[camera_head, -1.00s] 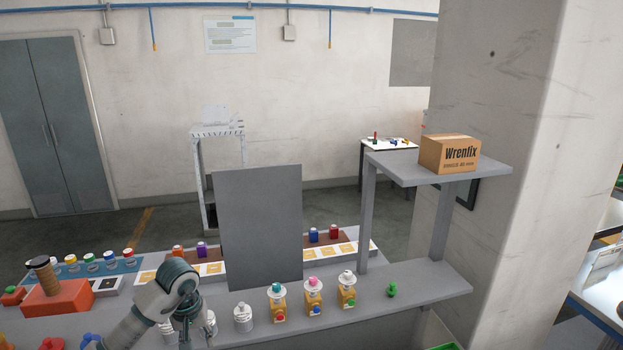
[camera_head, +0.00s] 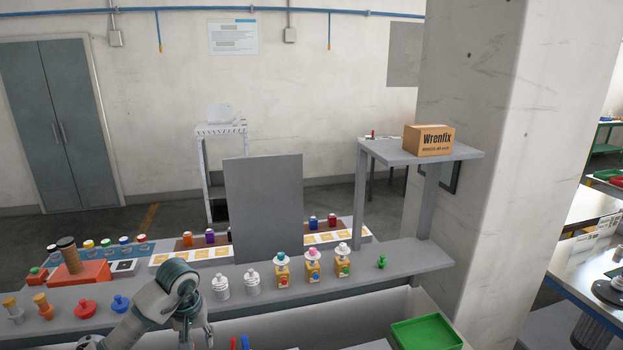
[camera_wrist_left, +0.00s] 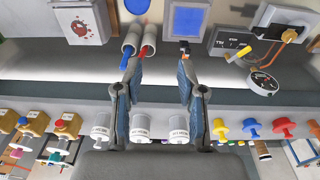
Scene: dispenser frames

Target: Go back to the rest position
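My left gripper (camera_head: 197,338) hangs at the lower edge of the head view, in front of the shelf's near edge. In the left wrist view its two fingers (camera_wrist_left: 159,65) are spread apart with nothing between them. Two grey tubes with a blue and a red rod (camera_wrist_left: 139,40) lie beyond the left finger in that view; I cannot tell whether they touch. Two white bottles (camera_head: 221,288) stand on the shelf to the right of my left arm. My right gripper is not in view.
The grey shelf (camera_head: 400,268) bears several yellow dispensers (camera_head: 313,266), a green knob (camera_head: 381,262), red and blue knobs (camera_head: 85,309) and an orange block (camera_head: 80,273). A grey upright panel (camera_head: 263,208) stands behind. A green tray (camera_head: 427,333) sits lower right, near a pillar (camera_head: 490,200).

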